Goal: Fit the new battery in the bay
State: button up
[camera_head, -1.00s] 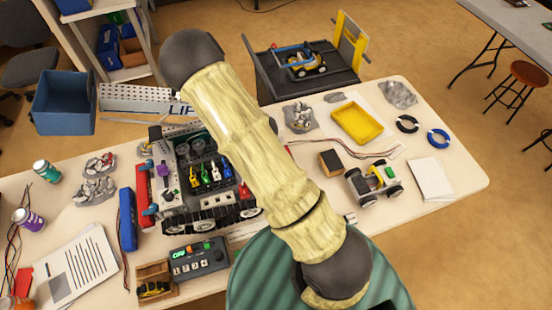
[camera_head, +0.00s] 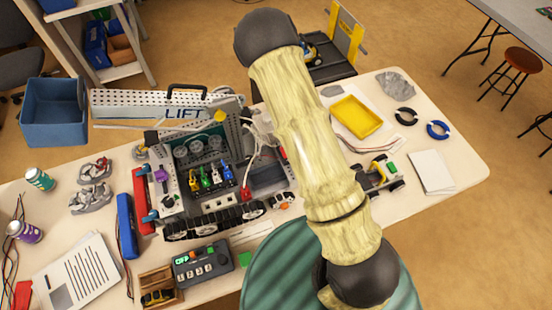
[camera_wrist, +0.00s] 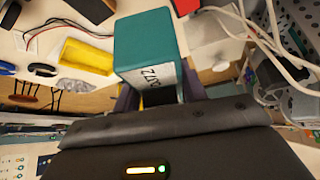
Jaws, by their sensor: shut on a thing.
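The new battery looks to be the teal block with a white label (camera_wrist: 146,45) in the wrist view. My gripper (camera_wrist: 160,98) is shut on it, with a purple finger on each side. The arm hides the gripper and the block in the head view. The tracked robot (camera_head: 205,220) stands on the table left of my arm. A dark compartment (camera_head: 268,178) at its right side looks like the bay, with white cables (camera_head: 257,138) above it. A long blue pack (camera_head: 125,225) with wires lies left of the robot.
A switch box (camera_head: 203,262) and a wooden box (camera_head: 158,287) stand in front of the robot. A yellow tray (camera_head: 352,116), a small wheeled car (camera_head: 378,176) and white paper (camera_head: 432,172) are right of my arm. A blue bin (camera_head: 54,110) is behind at left.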

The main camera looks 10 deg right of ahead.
jog(key=shift+d, duration=0.35)
jog(key=shift+w+a+f+m+h, duration=0.1)
jog(key=shift+a+f+m+h, duration=0.2)
jog(key=shift+m, duration=0.2)
jog(key=a+f+m+h, duration=0.1)
jog(key=m, duration=0.1)
jog(key=a+f+m+g+h+p, duration=0.1)
jog(key=a+m, duration=0.1)
jog(key=a+f+m+h+p, duration=0.1)
jog(key=a+f+m, duration=0.1)
jog(key=shift+s+a+m+h, duration=0.2)
jog(key=shift+a+m+h, duration=0.1)
jog(key=shift+m, duration=0.1)
jog(key=s+a+f+m+g+h+p, duration=0.1)
jog(key=s+a+f+m+g+h, duration=0.1)
jog(key=s+a+m, duration=0.4)
jog(key=shift+a+f+m+g, duration=0.6)
jog(key=shift+a+f+g, duration=0.2)
jog(key=shift+g, duration=0.1)
jog(key=shift+f, duration=0.15)
